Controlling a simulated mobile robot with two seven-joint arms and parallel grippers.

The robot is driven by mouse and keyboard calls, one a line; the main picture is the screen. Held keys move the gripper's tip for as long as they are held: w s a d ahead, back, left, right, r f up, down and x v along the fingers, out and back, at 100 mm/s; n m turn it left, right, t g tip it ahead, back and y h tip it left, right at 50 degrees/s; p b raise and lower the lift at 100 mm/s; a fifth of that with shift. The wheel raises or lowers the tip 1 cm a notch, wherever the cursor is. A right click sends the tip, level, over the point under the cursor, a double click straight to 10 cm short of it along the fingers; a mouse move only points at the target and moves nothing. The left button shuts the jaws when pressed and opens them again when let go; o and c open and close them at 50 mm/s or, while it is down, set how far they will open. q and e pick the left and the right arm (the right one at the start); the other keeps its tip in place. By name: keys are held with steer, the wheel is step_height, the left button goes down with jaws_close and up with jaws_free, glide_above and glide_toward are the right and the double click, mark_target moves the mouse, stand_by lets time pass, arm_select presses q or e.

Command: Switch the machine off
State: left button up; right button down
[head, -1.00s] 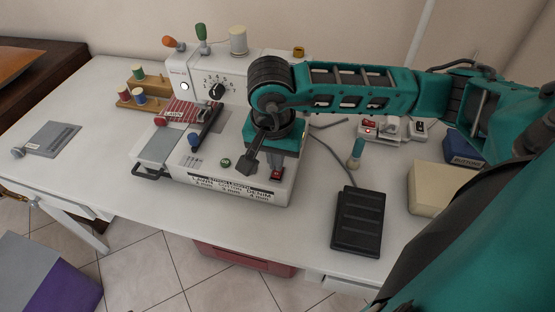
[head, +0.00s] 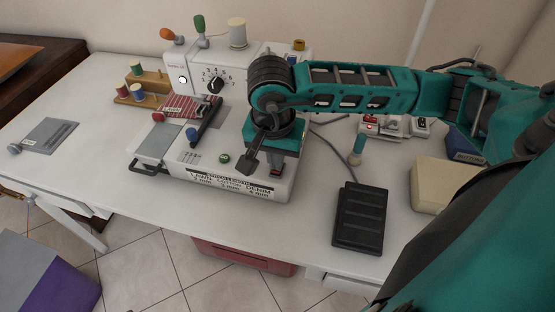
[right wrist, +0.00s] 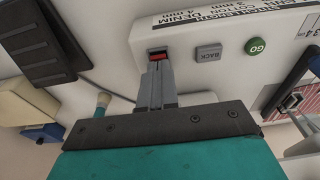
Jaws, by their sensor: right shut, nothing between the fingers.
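The white sewing machine (head: 215,180) stands on the white table, with a dial (head: 215,85) and a bright round light (head: 183,80) on its upper body. The red switch (right wrist: 158,57) sits in a dark recess at the base's corner, beside the grey BACK button (right wrist: 208,53) and the green GO button (right wrist: 257,46). My right gripper (right wrist: 156,68) is shut and empty, its fingertips right at the switch's edge; I cannot tell whether they touch. In the head view my right gripper (head: 276,166) largely covers the switch. My left gripper is not in view.
A black foot pedal (head: 360,217) lies right of the machine, near a small teal-topped bottle (head: 357,150). A cream block (head: 440,187) and a blue box (head: 466,146) are farther right. Thread spools on a wooden rack (head: 150,90) stand left.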

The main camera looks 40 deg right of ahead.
steer(key=shift+f, duration=0.3)
step_height(320, 180, up, 7)
steer(key=p, duration=0.3)
stand_by(0.7)
stand_by(0.4)
